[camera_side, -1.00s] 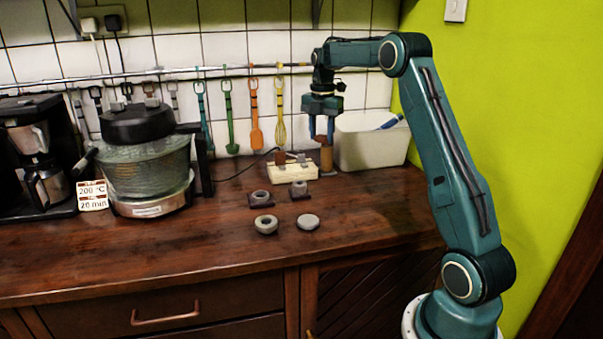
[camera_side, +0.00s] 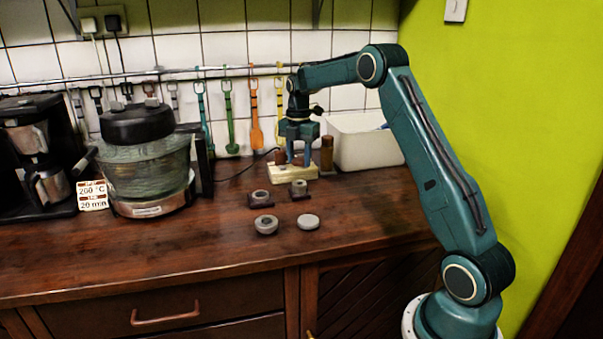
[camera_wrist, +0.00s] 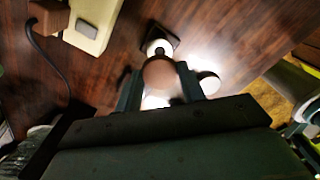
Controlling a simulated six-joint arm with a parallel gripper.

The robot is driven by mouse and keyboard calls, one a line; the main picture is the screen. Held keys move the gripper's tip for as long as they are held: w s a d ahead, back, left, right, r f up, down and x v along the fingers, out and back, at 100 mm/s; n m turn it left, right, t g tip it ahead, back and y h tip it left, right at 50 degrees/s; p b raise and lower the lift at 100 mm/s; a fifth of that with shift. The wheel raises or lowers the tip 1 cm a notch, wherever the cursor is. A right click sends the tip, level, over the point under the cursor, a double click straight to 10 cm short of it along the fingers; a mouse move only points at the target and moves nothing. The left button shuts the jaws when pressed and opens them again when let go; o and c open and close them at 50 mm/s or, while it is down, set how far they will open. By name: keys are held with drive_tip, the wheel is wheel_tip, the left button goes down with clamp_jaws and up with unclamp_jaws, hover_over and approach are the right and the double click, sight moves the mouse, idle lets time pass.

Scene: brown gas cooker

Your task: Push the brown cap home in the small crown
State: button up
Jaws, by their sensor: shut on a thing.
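In the wrist view my gripper (camera_wrist: 160,84) is shut on a brown round cap (camera_wrist: 159,72), which sits between the two fingers. In the side view my gripper (camera_side: 298,162) hangs fingers-down by the cream block at the back of the worktop; the cap is mostly hidden there by the fingers. The small crown (camera_side: 299,187) is a grey ring on a dark square base, in front of the block. In the wrist view a pale, glaring crown on a dark square base (camera_wrist: 160,44) shows just beyond the cap. The cap is apart from the small crown in the side view.
The cream block (camera_side: 291,173) bears another brown piece (camera_side: 280,157). A larger crown (camera_side: 260,199), a grey ring (camera_side: 266,225) and a flat disc (camera_side: 308,222) lie in front. A brown cylinder (camera_side: 327,153) and a white bin (camera_side: 365,142) stand right.

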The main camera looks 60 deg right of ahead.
sight(299, 185)
drive_tip(key=shift+f, duration=0.15)
drive_tip(key=shift+f, duration=2.25)
drive_tip(key=shift+f, duration=0.75)
drive_tip(key=o, duration=1)
drive_tip(key=shift+o, duration=0.2)
drive_tip(key=shift+r, duration=0.1)
wheel_tip(299, 185, up, 14)
drive_tip(key=shift+f, duration=0.2)
